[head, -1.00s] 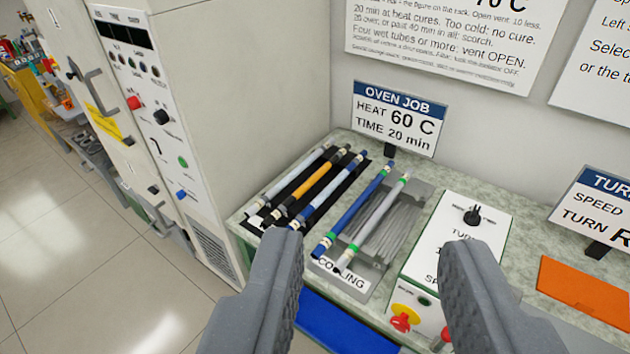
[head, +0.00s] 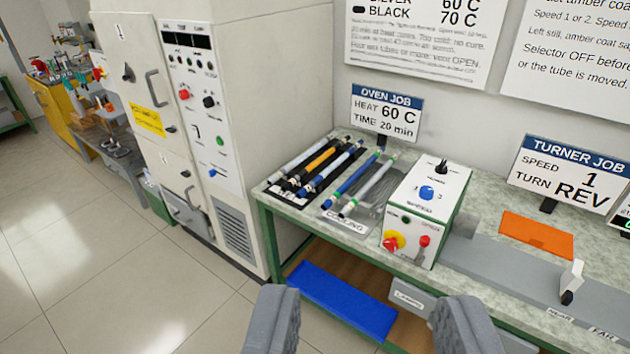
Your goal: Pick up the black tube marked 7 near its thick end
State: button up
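A silver tube (head: 304,157), an orange tube (head: 321,157) and a blue-banded tube (head: 333,169) lie in a black rack. A blue tube (head: 352,179) and a grey tube (head: 370,184) lie on the tray marked COOLING (head: 345,222). My gripper (head: 370,312) is open and empty. Its two fingers are wide apart at the bottom of the picture, in front of the bench and clear of the tubes.
A tall oven cabinet (head: 265,90) stands left of the bench (head: 465,212). A white control box (head: 425,205) stands right of the cooling tray. An orange mat (head: 537,236) and a long grey turner bed (head: 500,268) lie further right. A blue mat (head: 342,300) is on the lower shelf. Floor is clear at left.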

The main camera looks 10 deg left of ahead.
aim_at(293, 181)
jog(key=u, duration=0.75)
jog(key=i, duration=1.75)
jog(key=z, duration=0.6)
jog(key=i, duration=1.25)
jog(key=z, duration=0.8)
